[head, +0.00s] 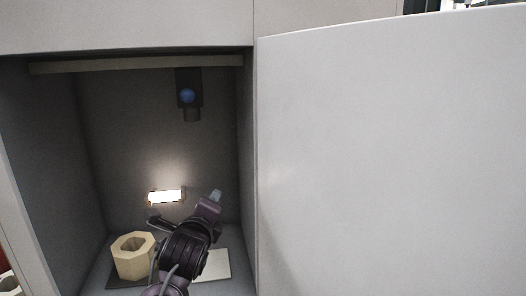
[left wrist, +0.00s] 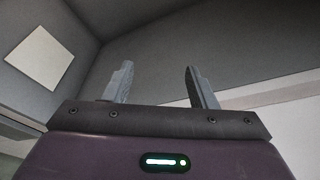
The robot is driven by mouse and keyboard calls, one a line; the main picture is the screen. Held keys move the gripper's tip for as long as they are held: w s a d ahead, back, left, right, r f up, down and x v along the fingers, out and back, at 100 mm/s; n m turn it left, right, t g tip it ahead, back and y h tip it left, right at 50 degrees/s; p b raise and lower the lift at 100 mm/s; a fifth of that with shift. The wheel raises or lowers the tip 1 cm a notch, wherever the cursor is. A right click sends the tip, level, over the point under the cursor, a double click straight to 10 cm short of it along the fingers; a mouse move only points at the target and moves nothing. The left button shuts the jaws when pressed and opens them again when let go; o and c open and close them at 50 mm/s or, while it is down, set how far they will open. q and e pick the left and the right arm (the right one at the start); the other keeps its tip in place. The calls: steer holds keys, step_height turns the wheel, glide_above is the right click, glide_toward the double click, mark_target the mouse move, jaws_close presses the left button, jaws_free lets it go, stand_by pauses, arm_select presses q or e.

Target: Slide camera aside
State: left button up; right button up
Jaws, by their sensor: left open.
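The camera (head: 189,92) is a dark box with a round blue lens, mounted high on the back wall inside an open grey cabinet, right of its middle. A short dark cylinder hangs below the lens. My left gripper (head: 215,195) reaches into the cabinet from below, well beneath the camera and apart from it. In the left wrist view its two grey fingers (left wrist: 158,80) stand apart with nothing between them. The camera cannot be made out in the left wrist view. My right gripper is not in view.
A beige hexagonal hollow block (head: 134,257) stands on a dark base at the cabinet floor's left. A white plate (head: 217,265) lies right of my arm. A lit lamp (head: 165,197) glows on the back wall. The large pale door (head: 390,160) fills the right side.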

arm_select(q)
steer(key=s+f+n+g, duration=0.6)
steer(key=s+f+n, duration=0.65)
steer(key=f, duration=0.55)
steer(key=s+a+f+n+g, duration=0.3)
steer(key=s+f+n, duration=0.2)
steer(key=s, duration=0.5)
steer(key=s+a+f+n+g, duration=0.2)
steer(key=s+f+n+g, duration=0.25)
steer(key=s, duration=0.65)
step_height(320, 180, down, 32)
steer(key=s, duration=0.2)
steer(key=s+a+f+g, duration=0.1)
steer(key=s+a+f, duration=0.1)
steer(key=s+f, duration=0.6)
steer(key=s+a+f, duration=0.1)
steer(key=s+f, duration=0.7)
steer(key=s, duration=0.3)
steer(key=shift+a+m+g, duration=0.3)
steer(key=shift+a+g, duration=0.05)
steer(key=shift+a, duration=0.05)
